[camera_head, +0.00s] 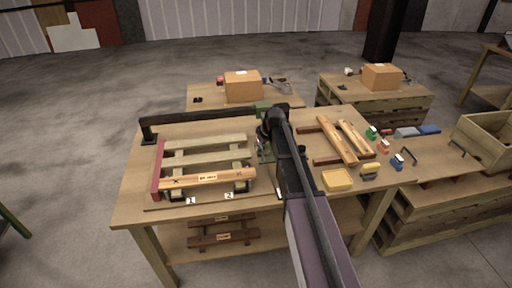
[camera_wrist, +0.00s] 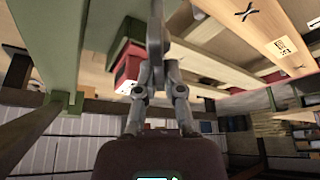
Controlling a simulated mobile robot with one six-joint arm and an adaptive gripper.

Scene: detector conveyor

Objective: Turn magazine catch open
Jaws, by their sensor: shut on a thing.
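A wooden slatted rack (camera_head: 205,150) with a red end board (camera_head: 158,167) lies on the workbench, left of my arm. My gripper (camera_head: 262,138) is at the rack's right end, mostly hidden behind my own arm. In the wrist view my gripper (camera_wrist: 157,62) is shut, its fingers close together on a narrow grey piece (camera_wrist: 156,22), which looks like the magazine catch. The fingers hide much of this piece, so its turn angle cannot be told. A red block with a white face (camera_wrist: 128,68) is just left of the fingers.
A black bar (camera_head: 195,114) runs along the rack's back to a green block (camera_head: 265,105). Cardboard boxes (camera_head: 243,86) stand on benches behind.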

